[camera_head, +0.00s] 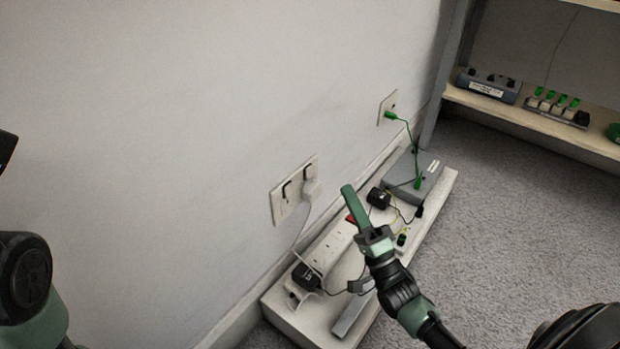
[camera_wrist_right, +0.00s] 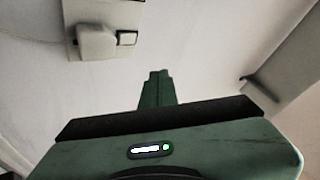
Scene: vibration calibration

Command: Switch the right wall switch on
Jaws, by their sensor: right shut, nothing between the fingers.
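A white wall plate (camera_head: 279,208) is on the wall left of centre. It has two black-rimmed switches, a left one (camera_head: 287,190) and a right one (camera_head: 305,172). A white plug (camera_head: 311,188) with a cable sits just below the right switch. My right gripper (camera_head: 348,190) is shut and empty, a short way right of the plate and apart from it. In the right wrist view, its shut green fingers (camera_wrist_right: 157,75) point up the picture, below a dark-rimmed switch (camera_wrist_right: 127,38) and the white plug (camera_wrist_right: 97,42). I cannot tell the switch position. My left gripper is out of view.
A white plinth (camera_head: 292,322) on the floor along the wall carries a power strip (camera_head: 325,252), black adapters and a grey box (camera_head: 425,165). Another socket (camera_head: 386,106) holds a green plug. A shelf (camera_head: 510,112) with devices stands at the back right; carpet lies at right.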

